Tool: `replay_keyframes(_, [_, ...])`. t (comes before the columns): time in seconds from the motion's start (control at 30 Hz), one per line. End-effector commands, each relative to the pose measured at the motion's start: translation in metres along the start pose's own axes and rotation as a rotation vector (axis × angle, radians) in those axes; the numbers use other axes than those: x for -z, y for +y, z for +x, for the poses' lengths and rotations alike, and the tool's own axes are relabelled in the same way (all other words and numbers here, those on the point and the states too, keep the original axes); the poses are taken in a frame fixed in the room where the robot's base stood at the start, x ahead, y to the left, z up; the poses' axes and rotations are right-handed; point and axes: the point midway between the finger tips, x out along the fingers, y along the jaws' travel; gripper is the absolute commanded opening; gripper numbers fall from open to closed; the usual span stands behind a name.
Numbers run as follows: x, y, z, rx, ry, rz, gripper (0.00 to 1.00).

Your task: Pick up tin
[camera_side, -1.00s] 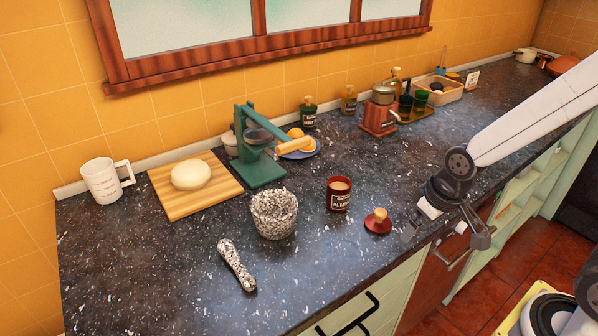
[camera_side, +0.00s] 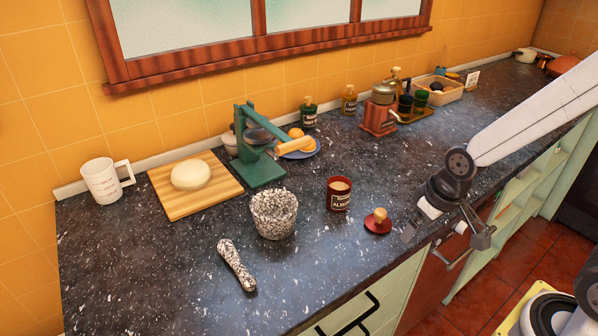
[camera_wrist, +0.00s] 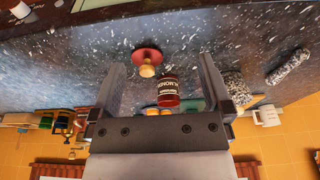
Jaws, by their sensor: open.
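The tin (camera_side: 339,195) is a small dark red can with a label reading something like "ALMOND". It stands upright and open on the dark speckled counter, and its contents look pale. Its red lid with a wooden knob (camera_side: 378,222) lies beside it to the right. My gripper (camera_side: 432,246) is open and empty at the counter's front edge, right of the lid and apart from the tin. In the wrist view, which looks upside down, the tin (camera_wrist: 168,92) and the lid (camera_wrist: 147,60) show between the spread fingers of my gripper (camera_wrist: 161,65).
A speckled mortar (camera_side: 274,215) stands left of the tin, with its pestle (camera_side: 237,265) lying in front. A green juicer (camera_side: 258,168), a cutting board (camera_side: 220,203) with dough, and a grinder (camera_side: 378,120) are behind.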

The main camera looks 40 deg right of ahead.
Motion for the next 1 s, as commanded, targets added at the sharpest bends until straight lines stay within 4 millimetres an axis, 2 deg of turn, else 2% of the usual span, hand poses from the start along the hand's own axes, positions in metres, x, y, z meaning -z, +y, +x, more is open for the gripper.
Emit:
replay_keyframes(0.47, [0.001,0.000,-0.003,0.000,0.002,0.000,1.00])
replay_keyframes(1.0, [0.011,0.000,-0.043,0.000,0.004,0.000,1.00])
